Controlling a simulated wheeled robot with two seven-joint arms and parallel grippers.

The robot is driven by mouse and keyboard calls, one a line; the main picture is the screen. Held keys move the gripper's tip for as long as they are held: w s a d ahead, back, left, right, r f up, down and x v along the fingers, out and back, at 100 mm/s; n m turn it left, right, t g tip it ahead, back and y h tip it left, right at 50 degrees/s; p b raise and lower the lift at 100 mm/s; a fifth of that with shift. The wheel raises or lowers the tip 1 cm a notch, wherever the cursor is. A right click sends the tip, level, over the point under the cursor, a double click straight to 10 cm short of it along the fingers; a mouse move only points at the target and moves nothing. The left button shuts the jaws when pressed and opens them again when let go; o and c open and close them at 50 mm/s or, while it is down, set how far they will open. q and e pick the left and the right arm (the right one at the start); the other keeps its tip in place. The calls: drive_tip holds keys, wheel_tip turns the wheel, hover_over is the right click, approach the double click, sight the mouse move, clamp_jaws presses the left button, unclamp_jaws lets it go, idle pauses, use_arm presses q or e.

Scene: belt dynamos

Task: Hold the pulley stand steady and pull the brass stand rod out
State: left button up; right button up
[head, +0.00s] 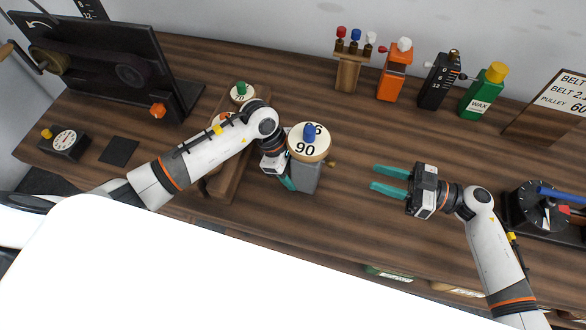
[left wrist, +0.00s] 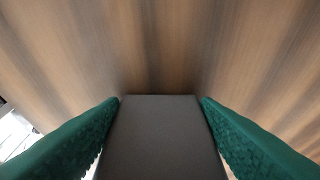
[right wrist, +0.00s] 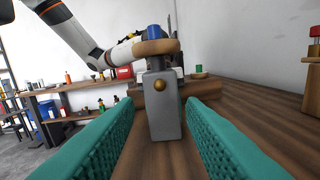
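The pulley stand (head: 304,178) is a grey upright block with a wooden pulley (head: 309,142) marked 90 and a blue knob on top. It stands on the bench. The brass stand rod (head: 331,164) shows as a small round end on the block's right side; in the right wrist view its brass end (right wrist: 160,85) faces me. My left gripper (head: 287,181) has its green fingers along both sides of the grey block (left wrist: 160,140), appearing to touch it. My right gripper (head: 372,178) is open and empty, to the right of the stand, pointing at the rod's end.
A wooden rack (head: 348,73), an orange bottle (head: 392,83), a black can (head: 437,85) and a green wax bottle (head: 483,95) stand at the back. A black dial device (head: 527,207) is at the right. Bench between the right gripper and stand is clear.

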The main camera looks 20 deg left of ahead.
sight(329, 163)
use_arm(q)
drive_tip(key=c, duration=0.6)
drive_tip(key=shift+c, duration=0.3)
use_arm(e)
drive_tip(key=shift+o, duration=0.3)
drive_tip(key=shift+d+m, duration=0.7)
drive_tip(key=shift+m, duration=0.1)
drive_tip(key=a, duration=1.2)
drive_tip(key=shift+d, duration=0.1)
clamp_jaws()
